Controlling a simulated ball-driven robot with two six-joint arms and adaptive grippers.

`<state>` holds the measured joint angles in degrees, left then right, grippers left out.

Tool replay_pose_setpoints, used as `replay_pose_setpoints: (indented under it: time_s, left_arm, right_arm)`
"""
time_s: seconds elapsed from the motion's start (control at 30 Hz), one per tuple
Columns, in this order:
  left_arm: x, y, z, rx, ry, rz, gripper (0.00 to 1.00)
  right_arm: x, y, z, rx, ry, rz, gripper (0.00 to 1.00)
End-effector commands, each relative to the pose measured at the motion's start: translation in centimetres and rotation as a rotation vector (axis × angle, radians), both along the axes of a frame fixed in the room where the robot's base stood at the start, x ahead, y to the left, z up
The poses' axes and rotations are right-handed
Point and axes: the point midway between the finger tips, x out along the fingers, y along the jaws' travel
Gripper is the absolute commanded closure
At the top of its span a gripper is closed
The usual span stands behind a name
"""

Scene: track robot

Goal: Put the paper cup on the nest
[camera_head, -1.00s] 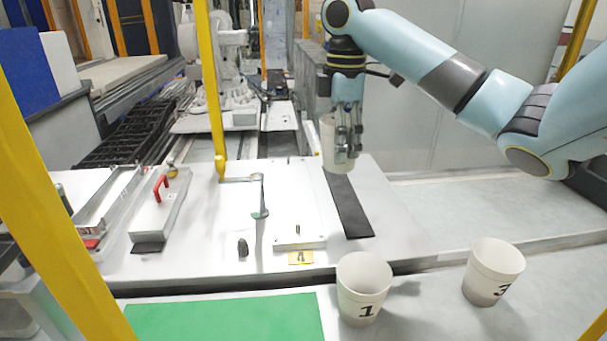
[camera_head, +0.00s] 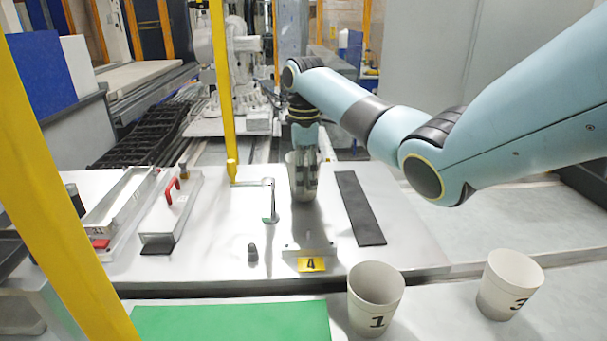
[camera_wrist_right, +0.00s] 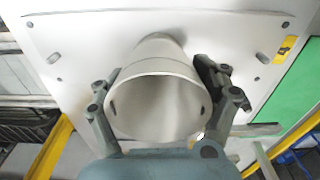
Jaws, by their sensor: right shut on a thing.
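My right gripper (camera_head: 304,186) is shut on a white paper cup (camera_wrist_right: 155,102). In the right wrist view the cup's open mouth faces the camera, with a finger on each side. I cannot tell whether the cup's base touches the plate. My left gripper is not in view.
Cups marked 1 (camera_head: 375,300) and 3 (camera_head: 509,285) stand at the front right, beside a green mat (camera_head: 235,322). A black strip (camera_head: 360,208) lies right of the gripper. A small metal lever (camera_head: 270,200) and a yellow post (camera_head: 226,90) stand to its left.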

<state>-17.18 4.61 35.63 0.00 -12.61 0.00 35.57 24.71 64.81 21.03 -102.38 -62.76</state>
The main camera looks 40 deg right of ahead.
Motion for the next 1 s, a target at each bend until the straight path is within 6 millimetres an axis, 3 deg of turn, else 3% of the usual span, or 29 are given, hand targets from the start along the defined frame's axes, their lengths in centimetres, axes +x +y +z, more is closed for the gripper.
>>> replay_pose_setpoints:
  time_s: [0.4, 0.43, 0.6, 1.0]
  left_arm:
    - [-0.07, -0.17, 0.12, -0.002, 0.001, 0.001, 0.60]
    - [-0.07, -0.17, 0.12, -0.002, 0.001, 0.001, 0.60]
    - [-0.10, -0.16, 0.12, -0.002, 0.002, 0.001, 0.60]
    - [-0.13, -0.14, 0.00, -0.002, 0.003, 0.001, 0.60]
  right_arm:
    - [-0.04, 0.00, -0.95, 0.000, 0.000, 0.000, 0.39]
    - [-0.01, -0.01, -0.95, 0.000, -0.001, 0.000, 0.24]
    - [-0.02, 0.00, -0.92, 0.000, -0.001, 0.000, 0.02]
    - [0.05, -0.06, -0.25, -0.002, -0.004, 0.000, 0.00]
